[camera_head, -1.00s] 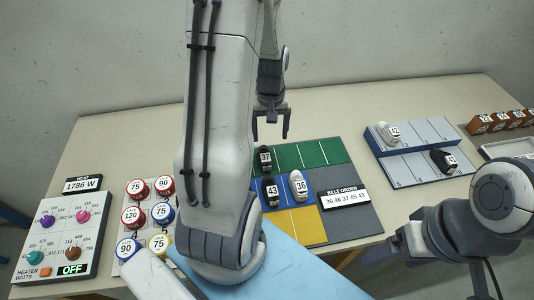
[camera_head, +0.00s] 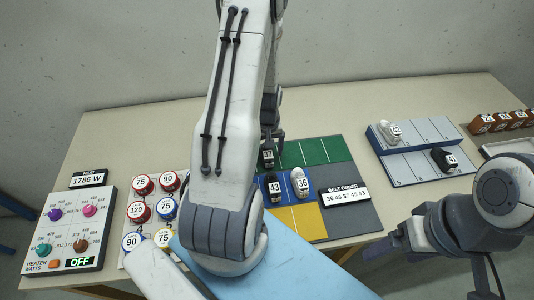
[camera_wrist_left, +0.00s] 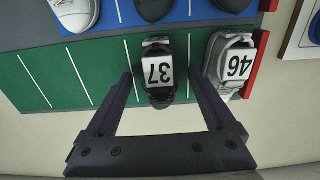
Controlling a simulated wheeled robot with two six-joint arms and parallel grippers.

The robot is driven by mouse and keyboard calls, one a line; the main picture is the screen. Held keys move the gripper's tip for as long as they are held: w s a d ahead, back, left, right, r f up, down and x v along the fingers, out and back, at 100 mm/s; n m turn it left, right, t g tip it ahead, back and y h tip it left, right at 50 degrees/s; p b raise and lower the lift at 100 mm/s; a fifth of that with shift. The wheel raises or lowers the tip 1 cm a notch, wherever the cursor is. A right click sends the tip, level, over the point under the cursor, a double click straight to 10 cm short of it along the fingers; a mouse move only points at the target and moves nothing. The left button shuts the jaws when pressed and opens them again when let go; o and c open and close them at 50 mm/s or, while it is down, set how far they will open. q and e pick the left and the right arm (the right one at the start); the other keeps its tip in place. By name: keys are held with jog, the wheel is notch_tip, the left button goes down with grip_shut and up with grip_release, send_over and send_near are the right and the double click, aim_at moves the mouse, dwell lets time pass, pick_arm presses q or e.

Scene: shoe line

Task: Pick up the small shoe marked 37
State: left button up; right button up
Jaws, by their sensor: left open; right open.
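The small black shoe marked 37 (camera_head: 268,158) stands on the green section of the board (camera_head: 318,150) in the head view. In the left wrist view the same shoe 37 (camera_wrist_left: 158,72) shows its white label upside down. My left gripper (camera_head: 274,140) is open above the green section, close to this shoe. In the wrist view its two fingers (camera_wrist_left: 160,85) reach down either side of the shoe, with a gap on both sides. My right gripper (camera_head: 378,254) is open and empty at the table's front right, far from the shoe.
A grey-white shoe marked 46 (camera_wrist_left: 232,62) stands just beside the right finger in the wrist view. Shoes 43 (camera_head: 274,188) and 36 (camera_head: 300,183) stand on the blue section. A blue-grey rack (camera_head: 425,165) holds shoe 42 (camera_head: 390,132) and a black shoe (camera_head: 443,160).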

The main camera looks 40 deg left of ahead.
pick_arm(q)
jog(key=shift+f, duration=0.1)
jog(key=shift+c, duration=0.3)
grip_shut()
jog(key=shift+r, duration=0.2)
